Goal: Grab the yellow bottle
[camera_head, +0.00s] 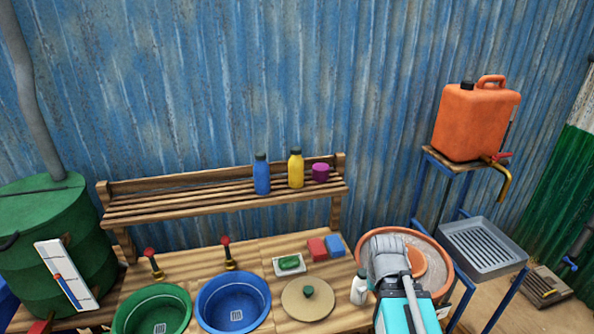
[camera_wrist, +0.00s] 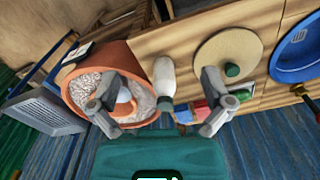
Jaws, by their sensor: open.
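The yellow bottle (camera_head: 295,170) with a dark cap stands upright on the raised slatted wooden shelf in the head view. It is between a blue bottle (camera_head: 261,175) on its left and a purple cup-like item (camera_head: 320,172) on its right. The yellow bottle does not show in the wrist view. My gripper (camera_wrist: 158,119) is open, with its two fingers spread apart and nothing held between them. In the head view my arm is at the lower right, over the orange basin, well to the right of the yellow bottle and nearer the camera.
A white bottle (camera_head: 359,287) stands beside my arm. The shelf's left half (camera_head: 180,203) is bare.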

